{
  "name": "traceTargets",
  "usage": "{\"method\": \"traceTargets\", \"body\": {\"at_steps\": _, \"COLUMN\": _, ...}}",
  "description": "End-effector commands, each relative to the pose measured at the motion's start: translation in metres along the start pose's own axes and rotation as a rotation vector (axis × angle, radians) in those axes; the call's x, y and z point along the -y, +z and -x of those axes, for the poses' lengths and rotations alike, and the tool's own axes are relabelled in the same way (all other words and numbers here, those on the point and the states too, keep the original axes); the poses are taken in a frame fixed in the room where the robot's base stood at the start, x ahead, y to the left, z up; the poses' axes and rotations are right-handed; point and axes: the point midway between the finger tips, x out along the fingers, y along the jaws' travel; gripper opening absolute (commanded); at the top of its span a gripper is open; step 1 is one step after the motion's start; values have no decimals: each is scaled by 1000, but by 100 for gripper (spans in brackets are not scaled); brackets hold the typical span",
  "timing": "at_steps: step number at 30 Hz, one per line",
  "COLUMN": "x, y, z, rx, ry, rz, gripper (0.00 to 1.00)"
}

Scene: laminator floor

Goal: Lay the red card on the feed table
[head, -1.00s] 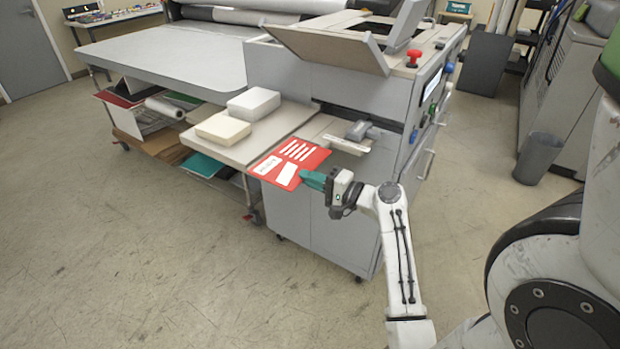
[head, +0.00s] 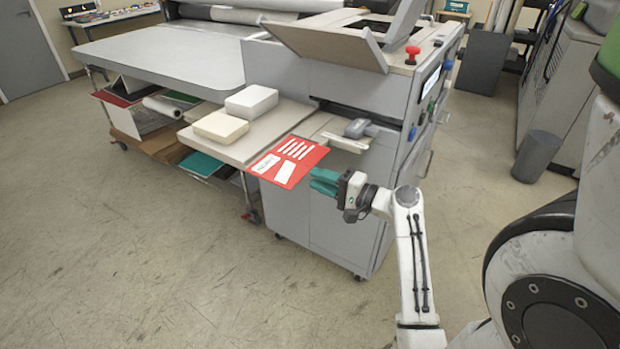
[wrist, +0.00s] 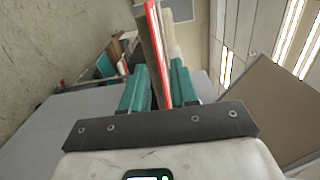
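The red card (head: 284,173), with white strips and a white label, lies flat at the front right of the feed table (head: 243,150). Its near part sticks out past the table's front edge. My gripper (head: 313,181) is just off the card's near right side, with its teal fingers apart. In the wrist view, the fingers of my gripper (wrist: 157,85) stand open on either side of the card's thin red edge (wrist: 154,35). The card is seen edge-on there, along the pale table edge. Whether the fingertips still overlap the card is hard to tell.
A grey guide part (head: 357,129) stands to the right of the card. The laminator body (head: 345,215) is below and right. The floor in front is clear.

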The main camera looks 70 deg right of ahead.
Motion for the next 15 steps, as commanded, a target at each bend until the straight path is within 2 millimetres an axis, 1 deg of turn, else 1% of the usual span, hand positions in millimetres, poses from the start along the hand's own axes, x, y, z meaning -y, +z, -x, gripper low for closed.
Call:
{"method": "traceTargets", "body": {"at_steps": 1, "x": -3, "y": 0, "z": 13, "rx": -3, "ry": 2, "rz": 1, "gripper": 28}}
{"method": "traceTargets", "body": {"at_steps": 3, "x": -3, "y": 0, "z": 28, "rx": -3, "ry": 2, "rz": 1, "gripper": 28}}
{"method": "traceTargets", "body": {"at_steps": 7, "x": -2, "y": -1, "z": 52, "rx": -3, "ry": 2, "rz": 1, "gripper": 28}}
{"method": "traceTargets", "body": {"at_steps": 10, "x": -1, "y": -1, "z": 67, "rx": -3, "ry": 1, "rz": 2, "gripper": 28}}
{"method": "traceTargets", "body": {"at_steps": 15, "x": 0, "y": 0, "z": 81, "rx": -1, "ry": 0, "rz": 1, "gripper": 28}}
